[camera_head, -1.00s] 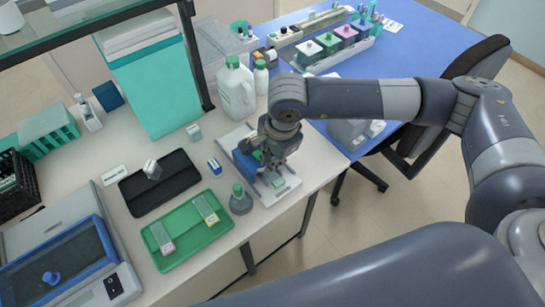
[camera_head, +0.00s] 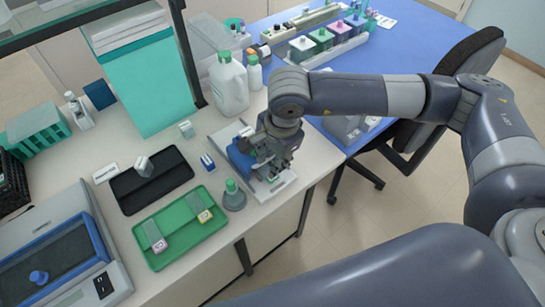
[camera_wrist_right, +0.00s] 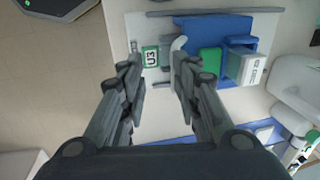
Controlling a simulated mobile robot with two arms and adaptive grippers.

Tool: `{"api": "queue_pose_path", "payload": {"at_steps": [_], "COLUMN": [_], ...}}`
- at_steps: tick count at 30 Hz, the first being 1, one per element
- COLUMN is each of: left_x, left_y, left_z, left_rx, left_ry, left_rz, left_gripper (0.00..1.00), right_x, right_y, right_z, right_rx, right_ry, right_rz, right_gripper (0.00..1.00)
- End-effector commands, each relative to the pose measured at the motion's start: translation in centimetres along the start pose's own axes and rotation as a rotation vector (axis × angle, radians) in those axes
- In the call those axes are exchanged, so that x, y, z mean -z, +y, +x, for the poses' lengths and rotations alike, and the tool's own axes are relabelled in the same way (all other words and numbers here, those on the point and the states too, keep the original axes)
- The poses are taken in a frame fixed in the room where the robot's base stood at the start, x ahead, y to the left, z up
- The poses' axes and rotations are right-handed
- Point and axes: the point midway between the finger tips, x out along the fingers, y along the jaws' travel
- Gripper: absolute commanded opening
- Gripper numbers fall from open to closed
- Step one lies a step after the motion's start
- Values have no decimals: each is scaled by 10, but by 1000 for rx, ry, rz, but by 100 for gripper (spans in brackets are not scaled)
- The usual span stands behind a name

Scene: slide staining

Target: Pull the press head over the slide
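The press has a pale base plate (camera_head: 282,187) and a blue part (camera_head: 239,160) on the bench. In the right wrist view its blue part (camera_wrist_right: 215,27) carries a green pad (camera_wrist_right: 210,61) and a white labelled block (camera_wrist_right: 246,69). A slide's green-framed U3 label (camera_wrist_right: 151,57) shows on the pale plate, left of the blue part. I cannot tell for certain which piece is the press head. My right gripper (camera_wrist_right: 160,88) is over the plate, fingers apart, with nothing seen gripped. A pale curved piece (camera_wrist_right: 178,43) is near the right fingertip. My left gripper is not in view.
A green tray (camera_head: 185,240) with two slides and a grey bottle (camera_head: 234,196) stand left of the press. A black tray (camera_head: 130,195) lies beyond. A white jug (camera_head: 229,88) stands behind. The bench's front edge is close to the press.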

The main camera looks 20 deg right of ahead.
Motion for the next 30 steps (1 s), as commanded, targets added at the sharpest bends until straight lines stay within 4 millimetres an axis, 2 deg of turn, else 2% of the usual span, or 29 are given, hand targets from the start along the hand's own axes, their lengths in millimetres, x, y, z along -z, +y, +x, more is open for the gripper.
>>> {"api": "queue_pose_path", "payload": {"at_steps": [4, 30], "left_x": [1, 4], "left_y": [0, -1], "left_z": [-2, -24], "left_rx": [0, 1], "left_ry": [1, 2], "left_rz": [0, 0], "left_gripper": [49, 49], "right_x": [0, 0], "right_y": [2, -1], "right_z": [-4, -68], "right_rx": [-7, 2], "right_ry": [-1, 0], "right_rz": [-1, 1], "right_gripper": [28, 28]}}
